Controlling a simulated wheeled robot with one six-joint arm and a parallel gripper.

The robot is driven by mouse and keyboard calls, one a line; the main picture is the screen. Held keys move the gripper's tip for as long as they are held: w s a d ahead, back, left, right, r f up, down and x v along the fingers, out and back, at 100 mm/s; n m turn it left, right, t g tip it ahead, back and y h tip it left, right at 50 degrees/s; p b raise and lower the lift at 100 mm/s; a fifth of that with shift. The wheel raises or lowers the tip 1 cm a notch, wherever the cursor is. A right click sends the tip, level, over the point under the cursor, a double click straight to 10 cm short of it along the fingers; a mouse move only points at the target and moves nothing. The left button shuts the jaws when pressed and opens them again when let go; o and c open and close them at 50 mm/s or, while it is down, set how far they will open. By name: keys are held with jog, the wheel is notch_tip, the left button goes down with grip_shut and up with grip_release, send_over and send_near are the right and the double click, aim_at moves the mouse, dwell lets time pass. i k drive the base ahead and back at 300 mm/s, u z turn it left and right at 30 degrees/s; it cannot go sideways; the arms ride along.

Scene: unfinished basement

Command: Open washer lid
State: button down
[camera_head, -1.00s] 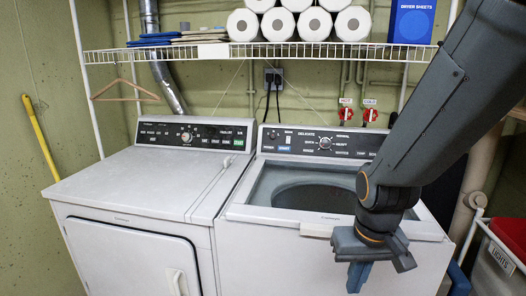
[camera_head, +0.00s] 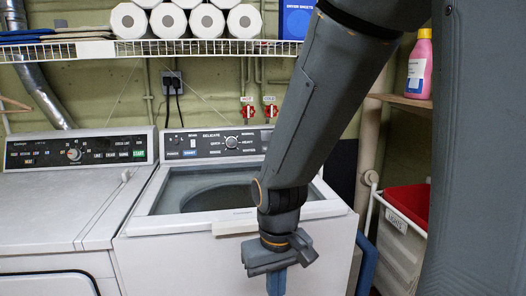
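The washer (camera_head: 143,248) is the white top-loading machine in the middle, with a black control panel at its back. Its lid (camera_head: 164,214) has a pale frame around a grey area where the dark round tub shows; I cannot tell whether clear glass covers it. A pale handle tab (camera_head: 233,227) juts out at the lid's front edge. My gripper (camera_head: 277,283) points down in front of the washer, right of the tab and apart from it in the picture. My forearm hides the lid's right part. The fingers overlap, so their opening is unclear; nothing is seen held.
A white dryer (camera_head: 60,215) stands close on the left. A wire shelf (camera_head: 200,48) with paper rolls (camera_head: 168,20) hangs above. Right of the washer are a blue pipe (camera_head: 366,265) and a hamper (camera_head: 398,245). A pink bottle (camera_head: 419,65) stands on a side shelf.

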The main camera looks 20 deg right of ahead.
aim_at(142, 222)
jog(key=k, duration=1.15)
jog(key=z, duration=0.85)
jog(key=i, duration=0.55)
jog(key=u, duration=0.05)
